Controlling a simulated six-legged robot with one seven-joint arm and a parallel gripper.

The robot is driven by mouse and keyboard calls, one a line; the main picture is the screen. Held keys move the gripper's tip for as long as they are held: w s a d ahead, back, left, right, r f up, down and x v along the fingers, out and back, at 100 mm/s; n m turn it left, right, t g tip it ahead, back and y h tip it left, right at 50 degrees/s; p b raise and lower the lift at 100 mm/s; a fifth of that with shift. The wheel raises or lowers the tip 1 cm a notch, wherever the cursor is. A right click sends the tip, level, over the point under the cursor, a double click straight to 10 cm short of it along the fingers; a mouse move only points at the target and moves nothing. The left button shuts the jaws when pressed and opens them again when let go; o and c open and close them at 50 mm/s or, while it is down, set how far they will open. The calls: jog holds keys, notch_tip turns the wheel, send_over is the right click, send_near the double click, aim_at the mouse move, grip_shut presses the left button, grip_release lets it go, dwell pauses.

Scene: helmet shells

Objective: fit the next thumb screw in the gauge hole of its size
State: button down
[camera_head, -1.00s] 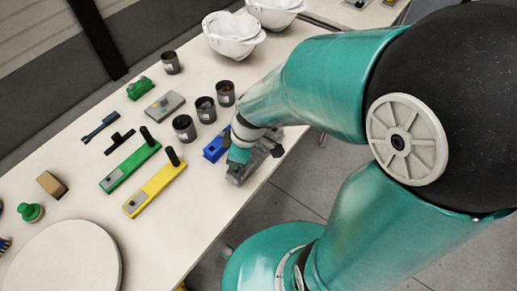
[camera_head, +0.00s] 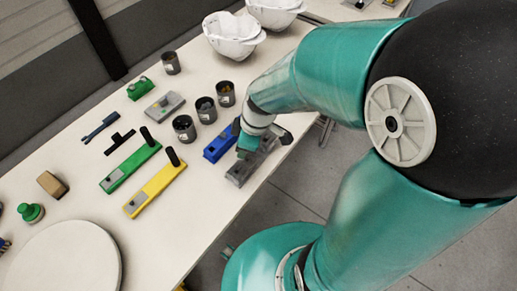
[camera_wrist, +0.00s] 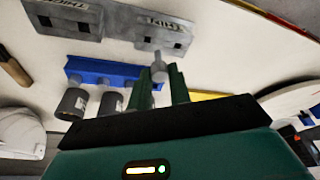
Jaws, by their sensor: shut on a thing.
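My gripper (camera_wrist: 160,86) is shut on a grey thumb screw (camera_wrist: 159,68) in the wrist view. The screw's pale end stands up between the dark green fingertips. Two grey gauge blocks show beyond it: a left one (camera_wrist: 62,18) and a right one (camera_wrist: 163,33), both with dark holes and lettering. The screw looks apart from both blocks. In the head view my gripper (camera_head: 244,150) is over the near edge of the table, beside a grey block (camera_head: 240,173) and a blue block (camera_head: 213,152). The screw cannot be made out there.
The blue block also shows in the wrist view (camera_wrist: 100,68). Several dark cups (camera_head: 184,129) stand behind the blocks. Green (camera_head: 125,170) and yellow (camera_head: 155,190) bars with black posts lie to the left. White helmet shells (camera_head: 233,36) are at the back.

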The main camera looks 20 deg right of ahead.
send_over(263, 142)
jog(key=d, duration=0.1)
jog(key=shift+w+d, duration=0.15)
jog(key=shift+w, duration=0.05)
dwell(0.6)
jog(key=shift+f, duration=2.7)
dwell(2.4)
jog(key=c, duration=1.2)
grip_release()
jog(key=v, duration=1.4)
